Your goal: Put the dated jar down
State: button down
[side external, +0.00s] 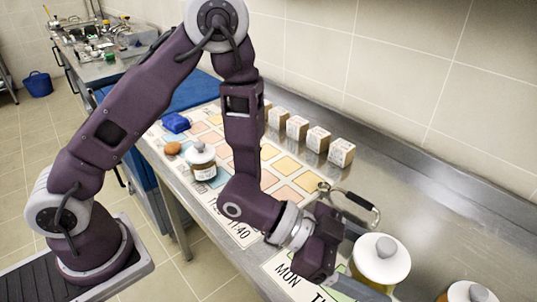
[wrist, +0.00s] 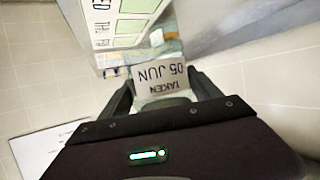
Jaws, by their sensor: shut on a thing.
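In the wrist view, my gripper (wrist: 163,88) is shut on the dated jar (wrist: 161,78), between its two dark fingers. Its pale label reads TAKEN 05 JUN and appears upside down. The jar's base and what lies directly under it cannot be made out. In the side view, my gripper (side external: 322,245) is low over the right part of the counter, beside a day chart (side external: 287,270) marked MON. The held jar is hidden or not distinguishable there.
A white-lidded yellow container (side external: 380,262) stands close right of my gripper, with another white lid (side external: 470,292) beyond. A curved metal handle (side external: 352,199) is behind. Another labelled jar (side external: 201,163) stands on the coloured grid. Several small boxes (side external: 318,138) line the back.

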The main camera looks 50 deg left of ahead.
jog(key=w+a+n+t+y, duration=0.3)
jog(key=w+a+n+t, duration=0.1)
jog(key=w+a, duration=1.1)
jog(key=w+a+n+t+y, duration=0.15)
jog(key=w+a, duration=0.25)
jog(key=a, duration=0.5)
jog(key=w+a+n+y, duration=0.2)
jog(key=w+a, duration=0.2)
jog(key=a, duration=0.5)
jog(key=s+a+n+y, duration=0.3)
jog(key=a+y, duration=0.1)
jog(key=a, duration=1.4)
jog(key=s+a+n+y, duration=0.3)
jog(key=a+n+y, duration=0.1)
jog(key=a, duration=1.5)
jog(key=shift+t, duration=0.35)
notch_tip(320, 180, down, 10)
jog(key=shift+w+r, duration=0.15)
jog(key=shift+r, duration=0.05)
jog(key=shift+f, duration=0.15)
jog(key=shift+c, duration=0.7)
grip_release()
